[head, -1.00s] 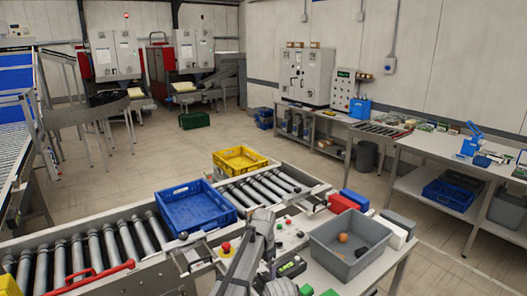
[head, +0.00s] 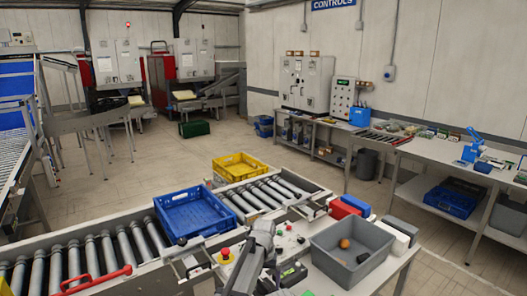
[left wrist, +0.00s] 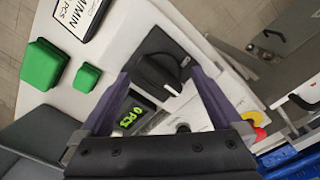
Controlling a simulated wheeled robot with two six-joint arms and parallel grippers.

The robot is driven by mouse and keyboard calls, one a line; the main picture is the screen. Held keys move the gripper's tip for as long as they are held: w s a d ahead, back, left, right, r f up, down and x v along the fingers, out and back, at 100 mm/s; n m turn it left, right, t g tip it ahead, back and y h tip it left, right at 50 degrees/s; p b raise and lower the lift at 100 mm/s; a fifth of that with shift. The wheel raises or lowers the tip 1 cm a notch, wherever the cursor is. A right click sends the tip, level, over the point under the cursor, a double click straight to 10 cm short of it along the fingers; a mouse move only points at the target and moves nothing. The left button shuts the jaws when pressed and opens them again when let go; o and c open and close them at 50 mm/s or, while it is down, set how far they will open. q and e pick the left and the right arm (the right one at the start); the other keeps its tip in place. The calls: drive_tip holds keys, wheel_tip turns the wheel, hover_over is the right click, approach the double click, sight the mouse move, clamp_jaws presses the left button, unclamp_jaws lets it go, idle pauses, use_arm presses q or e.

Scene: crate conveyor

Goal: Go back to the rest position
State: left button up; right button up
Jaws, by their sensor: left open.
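My left gripper (left wrist: 157,75) is open and empty in the left wrist view, with its two fingers spread. A black knob (left wrist: 160,72) and a small display with green digits (left wrist: 133,117) show between and beyond the fingers. They sit on a pale panel below, and I see no contact. In the head view my left arm (head: 250,258) rises from the bottom edge beside the panel; its fingers cannot be made out clearly there. My right gripper is not in view.
A grey bin (head: 322,262) with small items stands right of my arm. A red stop button (head: 225,252) is left of it. Green blocks (left wrist: 42,66) lie near the gripper.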

use_arm(q)
drive_tip(key=n, duration=0.4)
drive_tip(key=shift+n, duration=1.8)
drive_tip(key=shift+s+a, duration=0.1)
